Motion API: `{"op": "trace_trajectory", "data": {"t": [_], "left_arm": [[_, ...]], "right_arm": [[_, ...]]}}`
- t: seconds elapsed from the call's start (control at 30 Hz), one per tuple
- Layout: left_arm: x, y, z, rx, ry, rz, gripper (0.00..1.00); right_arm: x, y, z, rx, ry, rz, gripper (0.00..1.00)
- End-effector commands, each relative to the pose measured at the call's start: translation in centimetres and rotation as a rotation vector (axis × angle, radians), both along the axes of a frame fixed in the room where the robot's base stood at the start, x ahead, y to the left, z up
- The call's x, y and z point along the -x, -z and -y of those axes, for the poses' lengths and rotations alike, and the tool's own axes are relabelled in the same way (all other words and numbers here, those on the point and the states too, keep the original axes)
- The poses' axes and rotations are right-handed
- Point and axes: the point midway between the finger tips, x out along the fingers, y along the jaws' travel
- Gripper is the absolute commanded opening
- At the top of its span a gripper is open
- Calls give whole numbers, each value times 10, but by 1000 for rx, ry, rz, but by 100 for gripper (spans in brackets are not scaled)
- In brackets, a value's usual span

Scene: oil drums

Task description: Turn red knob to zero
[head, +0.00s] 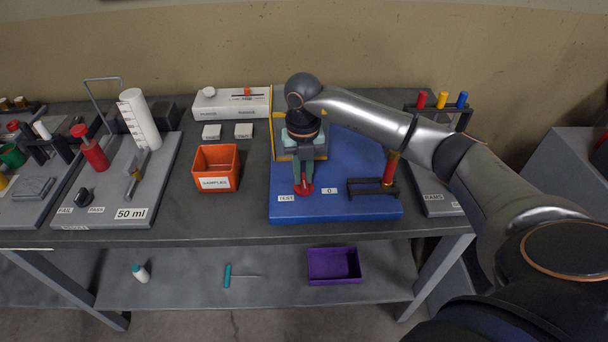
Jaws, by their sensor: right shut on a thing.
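The red knob (303,189) sits low on the front part of the blue board (350,211). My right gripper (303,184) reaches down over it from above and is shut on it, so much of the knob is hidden. A label reading TEST (286,198) lies to the left of the knob and a label reading 0 (329,191) to its right. Which label the knob points to is too small to tell. A yellow-framed box (279,108) stands behind the gripper, partly covered by my arm. My left gripper is not in view.
A black rack (372,190) holding a red-topped tube (390,166) stands right of the knob on the board. An orange SAMPLES box (215,167) stands to the left. A purple tray (334,264) lies on the lower shelf. The bench's front edge is clear.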

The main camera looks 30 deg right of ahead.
Motion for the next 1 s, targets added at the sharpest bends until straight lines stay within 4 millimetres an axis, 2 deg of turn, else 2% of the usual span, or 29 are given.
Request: {"op": "trace_trajectory", "data": {"t": [1.0], "left_arm": [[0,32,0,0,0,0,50]], "right_arm": [[0,0,-6,0,-946,2,0]]}}
